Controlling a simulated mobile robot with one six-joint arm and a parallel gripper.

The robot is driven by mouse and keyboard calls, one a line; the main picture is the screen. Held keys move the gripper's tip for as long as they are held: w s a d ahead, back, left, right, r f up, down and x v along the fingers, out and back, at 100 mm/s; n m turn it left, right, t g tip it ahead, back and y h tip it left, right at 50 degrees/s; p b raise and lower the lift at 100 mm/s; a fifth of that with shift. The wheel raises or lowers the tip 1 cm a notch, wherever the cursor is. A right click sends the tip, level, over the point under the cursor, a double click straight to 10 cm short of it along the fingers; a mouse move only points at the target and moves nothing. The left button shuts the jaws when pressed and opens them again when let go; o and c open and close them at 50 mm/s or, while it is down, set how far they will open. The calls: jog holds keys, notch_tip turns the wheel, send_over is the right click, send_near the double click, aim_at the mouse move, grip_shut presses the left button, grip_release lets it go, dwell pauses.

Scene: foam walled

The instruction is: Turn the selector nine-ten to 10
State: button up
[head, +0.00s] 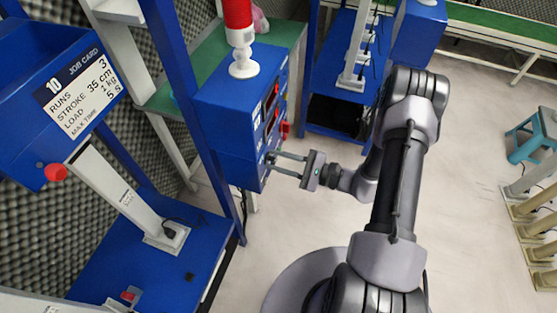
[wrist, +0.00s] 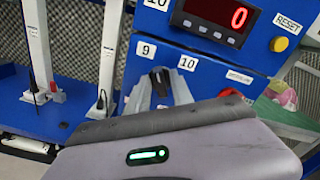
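The selector nine-ten is a small dark knob (wrist: 160,78) on the blue panel, below the labels 9 (wrist: 146,50) and 10 (wrist: 187,63) in the wrist view. I cannot tell clearly which label its pointer faces. My gripper (wrist: 159,90) is in front of the knob, with one finger on each side of it and its fingers apart. Whether the fingers touch the knob is not clear. In the head view my gripper (head: 271,161) reaches the lower front of the blue control box (head: 230,130); the knob is hidden there.
A red digital display (wrist: 215,18) reads 0 above the selector, with a yellow RESET button (wrist: 279,44) to its right. A job card (head: 82,90) headed 10 stands at the left in the head view.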

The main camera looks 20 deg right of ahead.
grip_shut()
jog(key=shift+m, duration=0.3)
jog(key=m+p, duration=0.1)
jog(key=m, duration=0.4)
jog(key=shift+w+m, duration=0.1)
jog(key=shift+m, duration=0.3)
jog(key=m+p, duration=0.1)
jog(key=m, duration=0.4)
jog(key=shift+d, duration=0.1)
jog(key=shift+m, duration=0.4)
jog(key=shift+o, duration=1.5)
grip_release()
